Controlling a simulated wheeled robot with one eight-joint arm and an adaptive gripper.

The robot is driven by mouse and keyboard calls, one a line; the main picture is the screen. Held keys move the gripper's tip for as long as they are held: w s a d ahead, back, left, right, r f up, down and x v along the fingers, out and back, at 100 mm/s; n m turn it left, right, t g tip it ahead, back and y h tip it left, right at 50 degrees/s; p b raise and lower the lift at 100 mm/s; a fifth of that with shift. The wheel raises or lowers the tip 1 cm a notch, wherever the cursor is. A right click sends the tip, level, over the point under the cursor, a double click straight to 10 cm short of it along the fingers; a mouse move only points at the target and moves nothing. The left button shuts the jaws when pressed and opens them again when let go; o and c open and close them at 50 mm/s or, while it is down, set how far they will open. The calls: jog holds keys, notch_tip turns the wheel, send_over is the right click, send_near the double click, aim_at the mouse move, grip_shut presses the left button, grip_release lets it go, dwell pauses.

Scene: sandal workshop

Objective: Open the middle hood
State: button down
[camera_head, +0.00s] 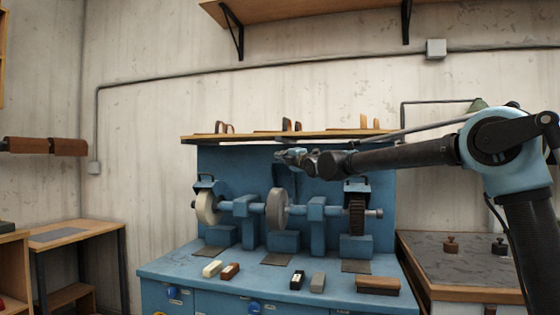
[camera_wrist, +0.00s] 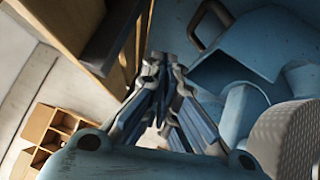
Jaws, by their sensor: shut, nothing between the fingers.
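A blue machine bench carries three wheels on a shaft. The middle wheel (camera_head: 277,209) is grey and round. A blue shape (camera_head: 279,174) stands above and behind it against the back panel; it looks like the middle hood tipped up, partly hidden by my gripper. The left hood (camera_head: 206,183) and right hood (camera_head: 357,186) sit low over their wheels, each with a dark handle. My gripper (camera_head: 281,156) is shut and empty, above the middle wheel. In the wrist view my fingertips (camera_wrist: 163,60) meet beside a blue surface with a dark loop handle (camera_wrist: 208,24).
A wooden shelf (camera_head: 290,135) runs just above my gripper along the panel top. The left wheel (camera_head: 206,208) and dark right brush wheel (camera_head: 357,215) flank the middle one. Small blocks lie on the bench front (camera_head: 262,276). A side table (camera_head: 465,258) stands at right.

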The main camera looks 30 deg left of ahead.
jog(key=s+d+r, duration=0.1)
jog(key=s+d, duration=0.2)
jog(key=d, duration=0.5)
jog(key=shift+s+d+r, duration=0.15)
jog(key=shift+s+d, duration=0.1)
jog(key=shift+d, duration=0.1)
